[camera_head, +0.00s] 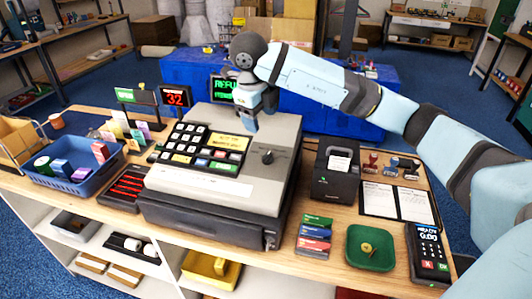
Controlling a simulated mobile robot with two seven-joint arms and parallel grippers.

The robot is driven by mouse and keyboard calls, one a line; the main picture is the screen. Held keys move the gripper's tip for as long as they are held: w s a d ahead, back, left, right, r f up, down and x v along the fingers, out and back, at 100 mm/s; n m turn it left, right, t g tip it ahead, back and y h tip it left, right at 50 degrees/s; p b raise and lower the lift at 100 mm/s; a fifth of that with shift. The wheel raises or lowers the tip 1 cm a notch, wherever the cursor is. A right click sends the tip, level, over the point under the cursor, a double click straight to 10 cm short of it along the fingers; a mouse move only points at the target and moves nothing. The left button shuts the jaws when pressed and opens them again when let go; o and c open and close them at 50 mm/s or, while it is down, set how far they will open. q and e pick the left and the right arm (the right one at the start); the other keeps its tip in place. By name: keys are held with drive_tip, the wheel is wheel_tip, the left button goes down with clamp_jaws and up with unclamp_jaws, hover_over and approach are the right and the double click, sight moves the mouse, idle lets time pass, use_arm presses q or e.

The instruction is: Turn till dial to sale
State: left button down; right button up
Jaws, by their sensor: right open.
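The grey till (225,180) stands on the wooden counter. Its dark round dial (267,157) sits on the sloping top, right of the keypad and the yellow label. A small screen (223,88) behind the till shows green letters starting "REFU"; my right arm hides the rest. My right gripper (246,121) is over the back of the till, pointing down, behind and left of the dial and apart from it. Its jaws are open, with nothing seen between them. My left gripper is not in view.
A black receipt printer (335,168) stands right of the till. A card reader (428,252), a green dish (371,248) and stacked cards (314,236) lie at the front right. A blue basket (72,172) is at the left. The counter's front edge is close.

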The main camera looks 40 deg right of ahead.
sight(266, 156)
drive_tip(key=p+x, duration=0.2)
drive_tip(key=x, duration=1.1)
drive_tip(key=shift+a+f, duration=0.1)
drive_tip(key=c, duration=0.9)
